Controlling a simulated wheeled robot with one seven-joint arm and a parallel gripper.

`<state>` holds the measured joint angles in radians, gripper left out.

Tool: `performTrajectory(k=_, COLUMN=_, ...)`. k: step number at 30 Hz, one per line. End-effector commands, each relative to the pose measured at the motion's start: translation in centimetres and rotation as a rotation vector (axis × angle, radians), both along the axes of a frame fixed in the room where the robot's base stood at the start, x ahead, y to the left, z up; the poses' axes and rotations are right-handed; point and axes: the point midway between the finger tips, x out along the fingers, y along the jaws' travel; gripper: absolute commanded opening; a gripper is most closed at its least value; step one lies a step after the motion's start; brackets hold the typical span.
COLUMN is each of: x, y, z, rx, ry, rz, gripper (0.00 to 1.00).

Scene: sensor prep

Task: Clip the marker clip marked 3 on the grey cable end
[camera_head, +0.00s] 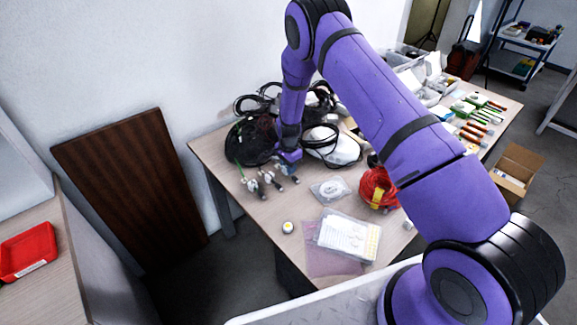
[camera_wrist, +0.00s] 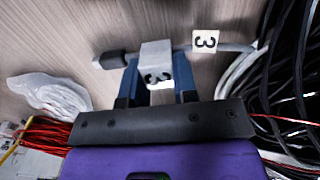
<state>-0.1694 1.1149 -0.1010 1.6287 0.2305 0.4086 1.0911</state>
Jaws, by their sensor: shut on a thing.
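In the wrist view my gripper (camera_wrist: 158,72) has its two blue fingers shut on a small pale grey marker clip (camera_wrist: 156,52) with a black 3 on its near face. A grey cable end (camera_wrist: 225,47) lies across the table just beyond, with a dark tip (camera_wrist: 110,58) at left. A white tag marked 3 (camera_wrist: 206,41) sits on this cable, right of the held clip. The clip overlaps the cable in this view; I cannot tell if it is around it or only above it. In the head view my gripper (camera_head: 289,155) is low over the table's back left part, its clip indistinct.
Several cable ends (camera_head: 251,184) lie left of my gripper. Black cable coils (camera_head: 252,140) crowd behind it. A clear bag (camera_head: 330,189), a red cable coil (camera_head: 379,188) and a clear case (camera_head: 348,237) lie toward the front. Bare table (camera_head: 262,212) shows at front left.

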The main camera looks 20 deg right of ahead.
Motion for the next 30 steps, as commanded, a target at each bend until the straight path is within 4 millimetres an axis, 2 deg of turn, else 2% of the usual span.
performTrajectory(k=5, x=-0.1, y=0.0, z=-0.2, rx=0.0, ry=0.001, rz=0.0, gripper=0.06)
performTrajectory(k=6, x=-0.1, y=0.0, z=-0.2, rx=0.0, ry=0.001, rz=0.0, gripper=0.29)
performTrajectory(k=9, x=-0.1, y=0.0, z=-0.2, rx=-0.001, ry=0.002, rz=0.0, gripper=0.52)
performTrajectory(k=10, x=-0.1, y=0.0, z=-0.2, rx=-0.001, ry=0.003, rz=0.0, gripper=0.57)
performTrajectory(k=20, x=-0.3, y=-0.1, z=-0.1, rx=-0.002, ry=0.007, rz=0.0, gripper=0.57)
performTrajectory(k=30, x=-0.1, y=-0.1, z=2.3, rx=-0.001, ry=0.003, rz=-0.001, gripper=0.57)
